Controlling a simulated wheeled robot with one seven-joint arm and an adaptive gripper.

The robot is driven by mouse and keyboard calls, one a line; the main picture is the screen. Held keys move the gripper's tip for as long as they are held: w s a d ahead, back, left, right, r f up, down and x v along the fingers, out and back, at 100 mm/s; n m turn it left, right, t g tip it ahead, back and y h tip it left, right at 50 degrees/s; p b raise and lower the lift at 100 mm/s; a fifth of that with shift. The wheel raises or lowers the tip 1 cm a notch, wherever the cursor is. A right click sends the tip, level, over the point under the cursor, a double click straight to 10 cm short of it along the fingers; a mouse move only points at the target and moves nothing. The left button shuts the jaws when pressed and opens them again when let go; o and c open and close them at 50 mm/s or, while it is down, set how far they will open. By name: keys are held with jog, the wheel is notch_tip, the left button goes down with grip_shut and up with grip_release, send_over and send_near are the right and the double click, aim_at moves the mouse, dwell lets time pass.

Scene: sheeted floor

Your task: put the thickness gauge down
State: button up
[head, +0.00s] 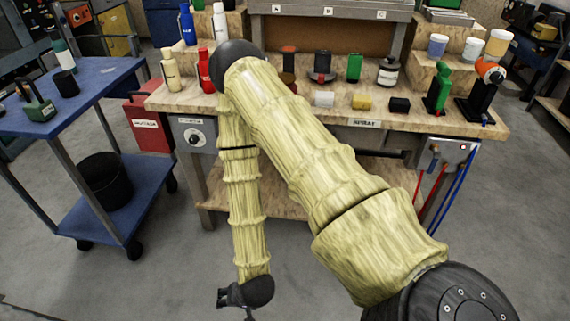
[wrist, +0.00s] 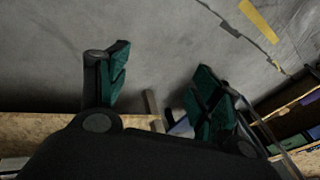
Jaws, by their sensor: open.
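My gripper (head: 240,296) hangs low at the end of my arm, in front of the workbench and above the floor. In the wrist view its two green-padded fingers (wrist: 160,95) are spread apart with nothing held between them. I cannot make out for sure which object is the thickness gauge. A small dark grey device with a red part (head: 322,68) stands at the back of the bench top and a green device with a dark handle (head: 38,108) stands on the blue cart. Both are far from my gripper. My arm hides part of the bench top.
The wooden workbench (head: 480,122) carries bottles, small blocks, cups and an orange-and-black tool (head: 488,75). A blue cart (head: 100,75) stands at left with a black bin (head: 105,180) on its lower shelf. A red box (head: 150,125) sits between them. The floor in front is clear.

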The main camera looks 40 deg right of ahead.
jog(key=s+d+f+n+g, duration=0.1)
jog(key=s+d+n+g, duration=0.1)
jog(key=s, duration=0.5)
jog(key=s+d+f+n+g+h, duration=0.1)
jog(key=s+d+n, duration=0.3)
jog(key=s, duration=0.4)
jog(key=shift+d+f+n+g+h, duration=0.3)
jog(key=shift+n+g, duration=0.4)
jog(key=shift+g, duration=0.2)
jog(key=shift+w+r, duration=0.1)
jog(key=shift+r, duration=0.05)
notch_tip(320, 180, up, 11)
jog(key=p, duration=1.1)
jog(key=shift+o, duration=0.4)
jog(key=shift+r, duration=0.1)
